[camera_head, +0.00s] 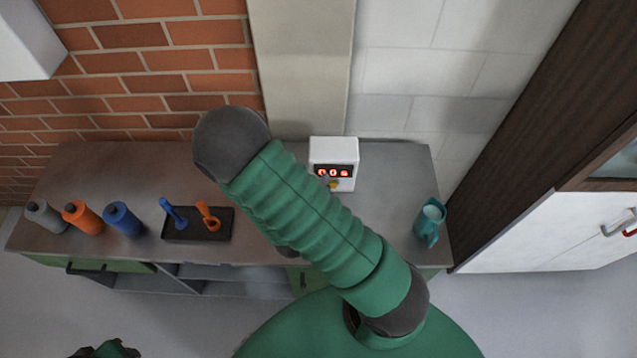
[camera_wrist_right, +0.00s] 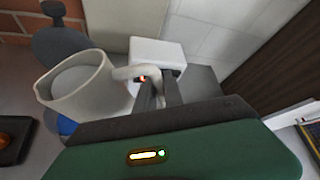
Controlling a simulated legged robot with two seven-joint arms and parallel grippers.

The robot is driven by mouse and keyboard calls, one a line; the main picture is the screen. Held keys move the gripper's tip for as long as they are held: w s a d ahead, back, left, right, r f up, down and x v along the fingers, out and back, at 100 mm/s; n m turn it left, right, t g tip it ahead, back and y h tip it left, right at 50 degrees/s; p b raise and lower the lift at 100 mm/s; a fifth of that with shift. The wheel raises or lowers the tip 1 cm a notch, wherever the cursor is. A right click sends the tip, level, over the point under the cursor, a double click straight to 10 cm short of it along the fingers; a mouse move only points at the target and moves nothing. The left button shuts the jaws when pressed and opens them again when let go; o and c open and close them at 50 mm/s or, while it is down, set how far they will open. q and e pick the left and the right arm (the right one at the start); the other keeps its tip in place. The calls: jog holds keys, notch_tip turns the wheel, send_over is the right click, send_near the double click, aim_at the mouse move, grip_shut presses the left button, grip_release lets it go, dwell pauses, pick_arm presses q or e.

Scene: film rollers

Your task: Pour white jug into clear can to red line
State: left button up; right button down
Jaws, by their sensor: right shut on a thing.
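In the right wrist view my right gripper (camera_wrist_right: 157,90) is shut on the handle of the white jug (camera_wrist_right: 78,88). The jug is to the left of the fingers, held up with its open mouth in view and looking slightly tilted. I cannot tell what is inside it. In the head view my large green arm covers the middle of the counter, and the white jug cannot be made out there. I cannot make out a clear can or a red line in either view. My left gripper is not in view.
A white box with red digits (camera_head: 333,152) stands at the counter's back; a teal pitcher (camera_head: 427,228) stands at the right. Grey (camera_head: 45,216), orange (camera_head: 82,217) and blue (camera_head: 123,219) bottles and a black tray (camera_head: 198,237) with blue and orange tools are at left.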

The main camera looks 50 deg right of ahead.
jog(key=shift+a+r+n+g+p, duration=0.2)
jog(key=shift+r+p, duration=0.3)
jog(key=shift+p, duration=0.15)
jog(key=shift+a+r+n+g+p, duration=0.15)
jog(key=shift+r+n+g+p, duration=0.05)
jog(key=shift+r+p, duration=0.35)
jog(key=shift+w+d+r+n+p, duration=0.15)
jog(key=shift+d+r+n+p, duration=0.15)
jog(key=shift+p, duration=0.7)
jog(key=shift+a+h, duration=0.1)
jog(key=shift+h, duration=0.2)
jog(key=shift+w+d+b, duration=0.15)
jog(key=shift+d+b, duration=0.05)
jog(key=shift+b, duration=0.1)
jog(key=shift+w+d+r+h+b, duration=0.65)
jog(key=shift+w+d+h+b, duration=0.25)
jog(key=shift+h+b, duration=0.2)
dwell(1.3)
jog(key=shift+w+a+r+n+h+p, duration=0.15)
jog(key=shift+r+n+h+p, duration=0.15)
jog(key=shift+r+n+p, duration=0.25)
dwell(2.2)
